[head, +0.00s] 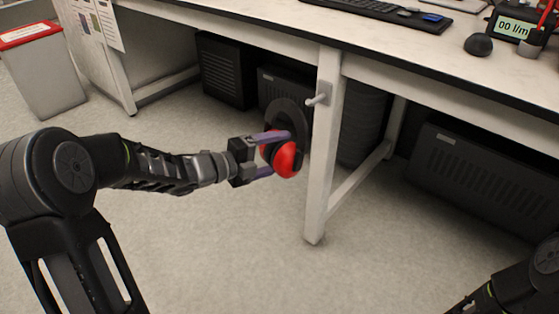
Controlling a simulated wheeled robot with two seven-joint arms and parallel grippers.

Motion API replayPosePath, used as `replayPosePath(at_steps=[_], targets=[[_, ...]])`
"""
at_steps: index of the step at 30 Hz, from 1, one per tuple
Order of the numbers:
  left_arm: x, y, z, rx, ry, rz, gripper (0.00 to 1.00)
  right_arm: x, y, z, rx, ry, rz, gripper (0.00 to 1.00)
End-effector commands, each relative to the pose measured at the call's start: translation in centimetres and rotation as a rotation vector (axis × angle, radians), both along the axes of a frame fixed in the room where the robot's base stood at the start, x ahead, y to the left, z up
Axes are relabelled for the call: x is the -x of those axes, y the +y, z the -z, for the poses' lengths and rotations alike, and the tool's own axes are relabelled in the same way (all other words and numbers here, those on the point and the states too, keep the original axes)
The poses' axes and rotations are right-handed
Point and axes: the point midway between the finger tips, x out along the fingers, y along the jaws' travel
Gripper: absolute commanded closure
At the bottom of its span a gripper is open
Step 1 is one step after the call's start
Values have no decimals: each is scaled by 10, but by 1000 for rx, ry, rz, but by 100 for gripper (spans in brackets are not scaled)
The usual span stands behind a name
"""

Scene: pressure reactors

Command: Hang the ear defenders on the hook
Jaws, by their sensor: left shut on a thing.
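The ear defenders (286,160) have red cups and black parts. My left gripper (273,154) is shut on them and holds them in the air, left of the white table leg. The hook (317,100) is a small light peg on a plate near the top of that leg. The ear defenders are lower and to the left of the hook, apart from it in the picture. My right gripper is not in view; only part of my right arm shows at the bottom right.
The white table leg (322,190) stands under the bench (420,70). Dark boxes (226,70) and a grey vented unit (470,165) stand beneath the bench. A grey bin (45,75) with a red-edged lid is at the far left. The floor in front is clear.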

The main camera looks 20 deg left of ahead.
Motion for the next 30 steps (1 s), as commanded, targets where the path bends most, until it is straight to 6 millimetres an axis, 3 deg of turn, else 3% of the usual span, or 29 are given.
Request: replayPosePath(at_steps=[14,30], targets=[[-4,-1,-1,-1,-1,-2,74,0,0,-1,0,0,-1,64],[-31,-13,2,-1,-1,-1,74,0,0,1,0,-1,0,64]])
